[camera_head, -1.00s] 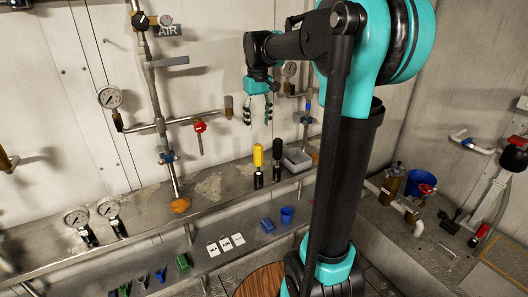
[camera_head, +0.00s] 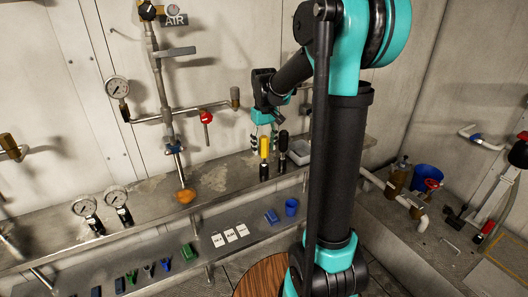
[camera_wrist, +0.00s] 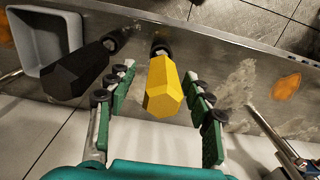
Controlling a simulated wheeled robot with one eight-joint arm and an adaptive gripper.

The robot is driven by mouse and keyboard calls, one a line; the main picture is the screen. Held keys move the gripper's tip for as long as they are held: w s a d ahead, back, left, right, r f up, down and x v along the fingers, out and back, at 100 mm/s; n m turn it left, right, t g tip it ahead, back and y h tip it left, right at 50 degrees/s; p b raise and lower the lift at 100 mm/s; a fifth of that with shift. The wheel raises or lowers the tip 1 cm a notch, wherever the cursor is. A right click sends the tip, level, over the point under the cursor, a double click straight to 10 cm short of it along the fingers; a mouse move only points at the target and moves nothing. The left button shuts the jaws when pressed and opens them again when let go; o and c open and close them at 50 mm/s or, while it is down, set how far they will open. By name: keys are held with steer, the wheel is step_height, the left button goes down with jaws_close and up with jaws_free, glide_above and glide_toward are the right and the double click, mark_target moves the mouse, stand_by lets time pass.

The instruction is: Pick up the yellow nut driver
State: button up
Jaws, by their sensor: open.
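The yellow nut driver (camera_head: 264,149) stands upright on the metal shelf, with its yellow handle up and a black lower part. In the wrist view its yellow handle (camera_wrist: 163,88) lies between the two green fingers of my gripper (camera_wrist: 158,107). A gap shows on both sides of the handle, so the fingers appear apart from it. My gripper (camera_head: 265,133) is open, at the top of the handle in the head view. A black-handled driver (camera_head: 282,150) stands just right of the yellow one; in the wrist view it (camera_wrist: 78,75) is at left, close to the left finger.
A grey bin (camera_head: 299,152) stands right of the drivers, and the wall is close behind them. A red-handled valve (camera_head: 206,117) and pipes are to the left. A lower shelf holds a blue cup (camera_head: 291,207) and white cards (camera_head: 230,236).

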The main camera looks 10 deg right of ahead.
mark_target(264, 153)
steer(key=shift+s+a+f, duration=0.1)
steer(key=shift+f, duration=1.8)
steer(key=shift+c, duration=0.4)
steer(key=c, duration=1.1)
steer(key=shift+r, duration=0.1)
step_height(264, 153, up, 20)
